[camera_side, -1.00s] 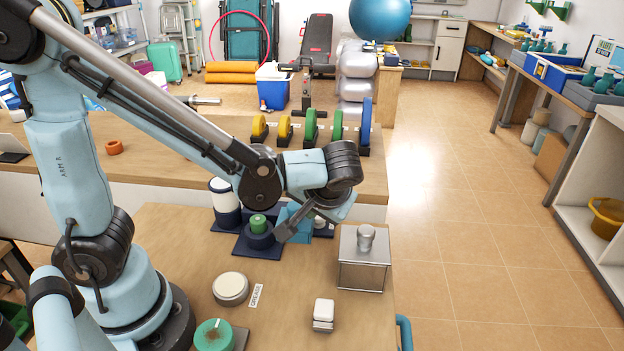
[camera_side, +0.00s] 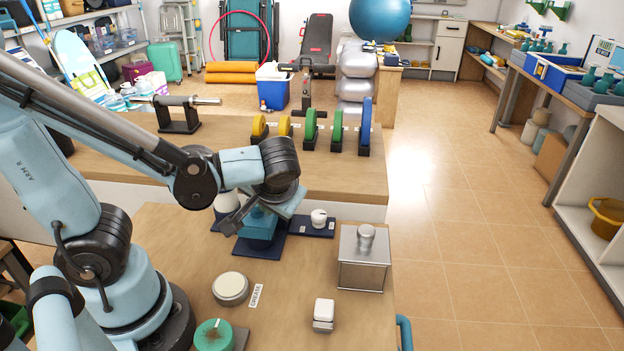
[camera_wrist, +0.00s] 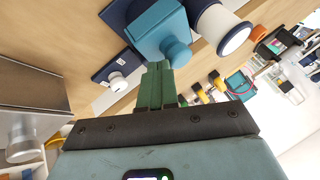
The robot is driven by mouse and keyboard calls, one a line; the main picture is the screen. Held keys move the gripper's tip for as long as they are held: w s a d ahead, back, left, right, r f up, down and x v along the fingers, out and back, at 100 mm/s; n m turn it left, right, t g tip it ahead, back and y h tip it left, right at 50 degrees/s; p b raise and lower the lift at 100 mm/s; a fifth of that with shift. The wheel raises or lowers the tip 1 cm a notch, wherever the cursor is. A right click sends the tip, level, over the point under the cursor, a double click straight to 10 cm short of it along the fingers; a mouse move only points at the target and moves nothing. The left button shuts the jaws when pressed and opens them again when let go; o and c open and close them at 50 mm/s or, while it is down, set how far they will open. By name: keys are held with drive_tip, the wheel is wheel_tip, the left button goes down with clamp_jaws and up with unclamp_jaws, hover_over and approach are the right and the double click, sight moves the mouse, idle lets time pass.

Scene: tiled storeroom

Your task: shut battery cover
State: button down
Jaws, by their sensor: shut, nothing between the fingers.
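The teal battery cover (camera_side: 264,222) is a boxy piece on the dark navy base (camera_side: 268,250). In the wrist view the cover (camera_wrist: 150,28) shows a round teal knob (camera_wrist: 178,55) on its side. My gripper (camera_side: 229,228) is shut and empty, at the left of the cover in the side view. In the wrist view its green fingers (camera_wrist: 157,70) lie together right beside the knob; I cannot tell whether they touch it. No green cylinder shows; the cover stands where it was. My wrist hides part of the cover's top, and any small gap is not visible.
A white knob on a navy plate (camera_side: 318,218) is right of the cover. A navy-and-white cylinder (camera_wrist: 222,30) stands close by. A metal box (camera_side: 362,262), a white round disc (camera_side: 230,288) and a small white block (camera_side: 323,312) are nearer. Bare table lies between them.

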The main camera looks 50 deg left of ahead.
drive_tip(key=d+r, duration=0.8)
drive_tip(key=d, duration=0.1)
drive_tip(key=w+a+f+m+t+h, duration=0.2)
drive_tip(key=a+f+m+t+h, duration=0.1)
drive_tip(key=h, duration=0.4)
drive_tip(key=shift+w+a+f+m+t, duration=0.35)
drive_tip(key=shift+a+m+t, duration=0.65)
drive_tip(key=shift+a, duration=0.35)
drive_tip(key=c, duration=1.8)
unclamp_jaws()
drive_tip(key=shift+s, duration=0.1)
drive_tip(key=shift+c, duration=0.2)
